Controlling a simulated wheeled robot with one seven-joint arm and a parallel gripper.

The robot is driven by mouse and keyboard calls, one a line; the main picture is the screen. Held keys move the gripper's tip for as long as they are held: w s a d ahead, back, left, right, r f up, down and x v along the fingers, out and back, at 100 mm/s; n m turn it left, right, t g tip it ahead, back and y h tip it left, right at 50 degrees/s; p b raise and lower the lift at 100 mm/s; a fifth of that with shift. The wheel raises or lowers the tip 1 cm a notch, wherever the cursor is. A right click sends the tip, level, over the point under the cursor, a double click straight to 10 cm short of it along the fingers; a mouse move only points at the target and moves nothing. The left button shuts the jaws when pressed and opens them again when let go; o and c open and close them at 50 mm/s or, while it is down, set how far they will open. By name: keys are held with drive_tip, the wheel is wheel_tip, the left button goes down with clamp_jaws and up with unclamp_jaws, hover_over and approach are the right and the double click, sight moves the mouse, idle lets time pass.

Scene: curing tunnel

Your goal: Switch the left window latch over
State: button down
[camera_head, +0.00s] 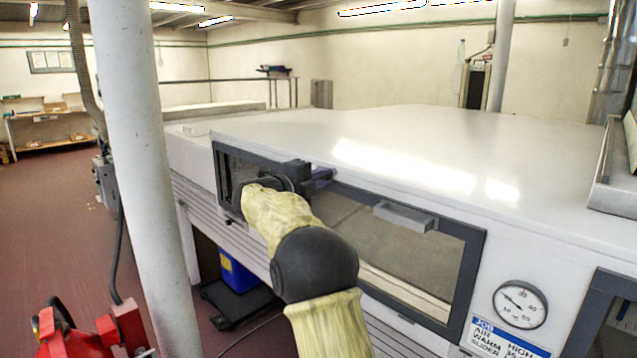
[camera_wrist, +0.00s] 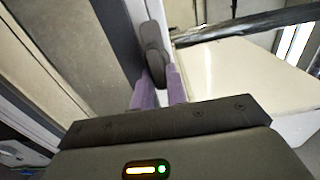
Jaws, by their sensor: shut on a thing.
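The left window (camera_head: 405,255) is a long glass pane in a dark grey frame on the front of the white tunnel housing. The latch (camera_wrist: 152,50) is a dark, rounded lever by the frame in the wrist view. My gripper (camera_wrist: 161,84) has its two purple fingers on either side of the lever's lower end, shut on it.
A light grey handle (camera_head: 405,216) sticks out from the window's upper edge, right of my gripper. A round gauge (camera_head: 520,304) and a blue-white label are farther right. A white post (camera_head: 150,180) stands close on the left, with red equipment (camera_head: 85,335) at lower left.

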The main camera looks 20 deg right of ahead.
drive_tip(key=c, duration=1.4)
unclamp_jaws()
drive_tip(key=b+v, duration=0.2)
drive_tip(key=v, duration=1.5)
drive_tip(key=shift+w+a, duration=0.15)
drive_tip(key=shift+w, duration=0.05)
